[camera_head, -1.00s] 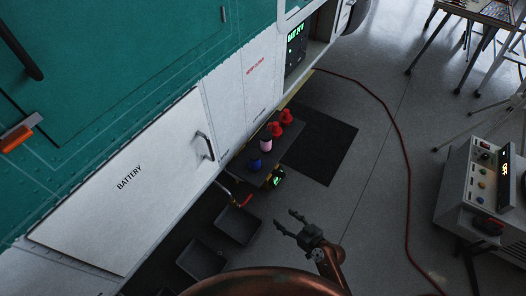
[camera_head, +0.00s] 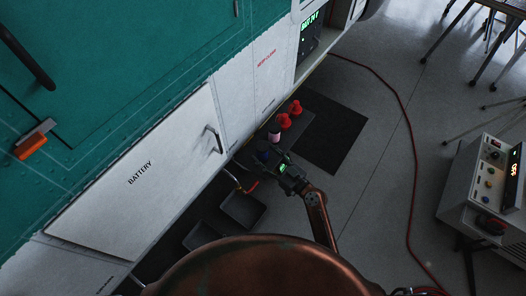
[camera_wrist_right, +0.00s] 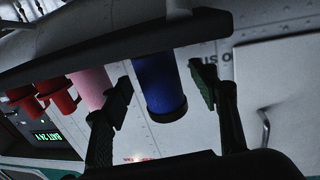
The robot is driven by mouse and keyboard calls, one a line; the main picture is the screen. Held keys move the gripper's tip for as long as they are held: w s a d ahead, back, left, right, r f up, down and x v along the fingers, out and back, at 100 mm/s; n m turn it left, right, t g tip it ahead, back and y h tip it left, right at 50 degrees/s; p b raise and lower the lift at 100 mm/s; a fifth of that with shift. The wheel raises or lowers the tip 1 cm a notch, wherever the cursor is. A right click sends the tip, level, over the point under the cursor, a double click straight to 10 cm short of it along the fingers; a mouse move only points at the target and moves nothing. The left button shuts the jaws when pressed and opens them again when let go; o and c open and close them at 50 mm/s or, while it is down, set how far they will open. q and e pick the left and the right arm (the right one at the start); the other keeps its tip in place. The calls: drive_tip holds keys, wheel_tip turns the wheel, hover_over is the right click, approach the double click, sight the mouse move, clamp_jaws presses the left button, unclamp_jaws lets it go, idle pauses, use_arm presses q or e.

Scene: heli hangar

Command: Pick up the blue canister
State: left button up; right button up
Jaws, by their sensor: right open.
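The blue canister (camera_head: 263,155) stands on a dark shelf beside the white panel, partly hidden by my right gripper (camera_head: 274,164). In the right wrist view the blue canister (camera_wrist_right: 160,88) shows between the two open fingers of the right gripper (camera_wrist_right: 162,86), with a visible gap on each side. The fingers do not grip it. My left gripper is not in view.
A pink canister (camera_head: 274,136) stands close beside the blue one; it also shows just outside one finger in the wrist view (camera_wrist_right: 88,86). Red items (camera_head: 285,121) are farther along the shelf. Dark trays (camera_head: 242,208) lie on the near side. A red cable (camera_head: 407,180) crosses the floor.

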drive_tip(key=shift+x, duration=1)
drive_tip(key=shift+d, duration=0.1)
drive_tip(key=c, duration=1.3)
drive_tip(key=shift+c, duration=0.4)
drive_tip(key=shift+r, duration=0.1)
